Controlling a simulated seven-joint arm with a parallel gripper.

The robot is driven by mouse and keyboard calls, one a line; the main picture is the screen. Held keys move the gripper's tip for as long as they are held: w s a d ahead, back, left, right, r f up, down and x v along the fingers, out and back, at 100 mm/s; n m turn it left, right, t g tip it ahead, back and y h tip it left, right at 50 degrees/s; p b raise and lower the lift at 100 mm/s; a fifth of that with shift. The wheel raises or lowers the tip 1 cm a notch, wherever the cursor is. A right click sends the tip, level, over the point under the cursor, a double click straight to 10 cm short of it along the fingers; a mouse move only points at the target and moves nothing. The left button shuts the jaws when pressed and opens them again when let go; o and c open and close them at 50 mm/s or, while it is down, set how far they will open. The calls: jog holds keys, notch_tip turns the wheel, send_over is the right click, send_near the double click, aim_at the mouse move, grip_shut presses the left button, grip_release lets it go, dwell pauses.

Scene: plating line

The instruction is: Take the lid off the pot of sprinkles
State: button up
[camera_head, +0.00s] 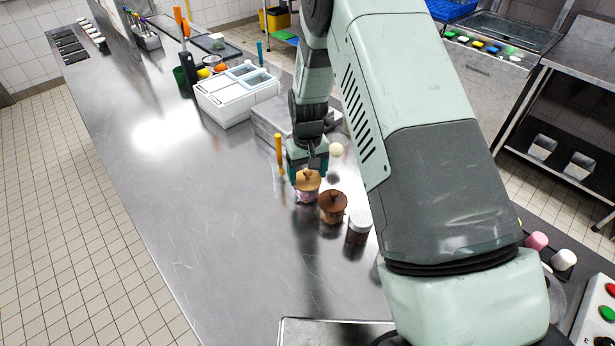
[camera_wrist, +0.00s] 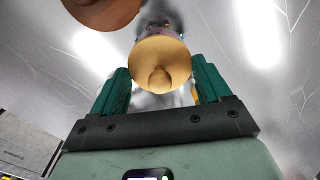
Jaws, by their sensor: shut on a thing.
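The pot of sprinkles (camera_head: 306,196) stands on the steel counter, with pinkish contents showing through its side. Its round, light-wood lid (camera_head: 307,181) has a small knob; it also shows in the wrist view (camera_wrist: 160,52), with part of the pot behind it. My gripper (camera_head: 307,170) is at the lid from the far side, its teal fingers on either side of it in the wrist view (camera_wrist: 163,76). It is shut on the lid. I cannot tell whether the lid still touches the pot rim.
A similar pot with a darker brown lid (camera_head: 332,203) stands close to the right, and a white-capped shaker (camera_head: 359,226) beyond it. A white compartment box (camera_head: 238,95) is farther back. The counter to the left is clear.

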aim_at(316, 178)
notch_tip(316, 178, up, 8)
jog(key=shift+r, duration=0.15)
jog(key=d+f, duration=0.4)
jog(key=d, duration=1.3)
jog(key=f, duration=0.5)
jog(key=shift+w+d+f, duration=0.35)
jog(key=shift+f, duration=2.2)
jog(key=shift+f, duration=0.15)
jog(key=o, duration=1)
